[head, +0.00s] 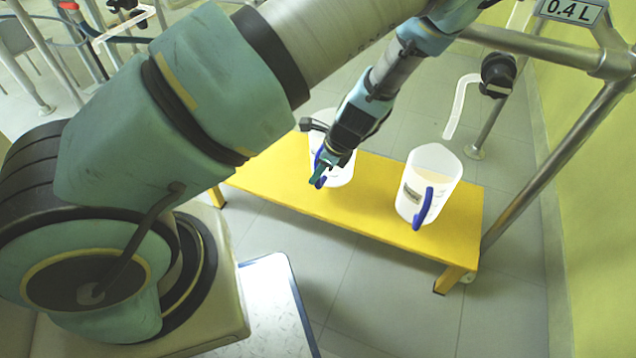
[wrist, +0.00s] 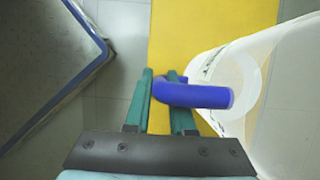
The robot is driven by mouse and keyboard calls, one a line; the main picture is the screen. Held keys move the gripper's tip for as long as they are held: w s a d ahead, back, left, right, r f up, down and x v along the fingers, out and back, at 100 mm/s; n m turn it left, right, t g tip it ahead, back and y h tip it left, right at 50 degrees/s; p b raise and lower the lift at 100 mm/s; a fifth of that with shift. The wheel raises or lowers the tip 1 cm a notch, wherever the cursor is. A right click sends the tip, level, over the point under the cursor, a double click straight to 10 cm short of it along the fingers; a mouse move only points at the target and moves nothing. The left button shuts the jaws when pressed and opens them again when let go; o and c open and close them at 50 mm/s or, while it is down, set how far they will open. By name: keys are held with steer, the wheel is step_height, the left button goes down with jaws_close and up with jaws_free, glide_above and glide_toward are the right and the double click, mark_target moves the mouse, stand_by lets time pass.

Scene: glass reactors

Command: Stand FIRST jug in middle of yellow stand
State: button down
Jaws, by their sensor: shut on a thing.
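The yellow stand (head: 375,213) is a low bench in the middle of the head view. A whitish jug with a blue handle (wrist: 205,96) is at its left part. My gripper (head: 319,176) is shut on that handle, with its green fingers on either side of it in the wrist view. This jug's body (head: 342,172) looks upright, partly hidden by my wrist. I cannot tell whether its base touches the stand. A second jug (head: 433,174), with a dark label and blue handle, stands upright at the stand's right part. Its label is too small to read.
A metal frame (head: 560,160) with a "0.4 L" sign (head: 571,11) rises at the right, before a yellow-green wall. A black valve with a pale spout (head: 459,105) hangs beyond the right jug. Bare yellow surface lies between the jugs.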

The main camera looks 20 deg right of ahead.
mark_target(317, 183)
step_height(317, 183, down, 4)
steer(key=shift+r+b, duration=0.25)
steer(key=shift+b, duration=0.25)
steer(key=c, duration=0.8)
jaws_free()
steer(key=shift+o, duration=0.2)
steer(key=p+v, duration=0.4)
steer(key=v, duration=0.8)
steer(key=w+a+r+n+h, duration=0.1)
steer(key=w+a+r+n, duration=0.1)
steer(key=a+r+n, duration=0.8)
steer(key=w+a+r+n+g+h, duration=0.1)
steer(key=w+a+r+n+h, duration=0.1)
steer(key=a+r+n, duration=0.9)
steer(key=a+n, duration=0.4)
steer(key=a, duration=0.3)
steer(key=shift+w+a+g, duration=0.25)
steer(key=shift+a+g, duration=0.05)
steer(key=shift+a, duration=0.05)
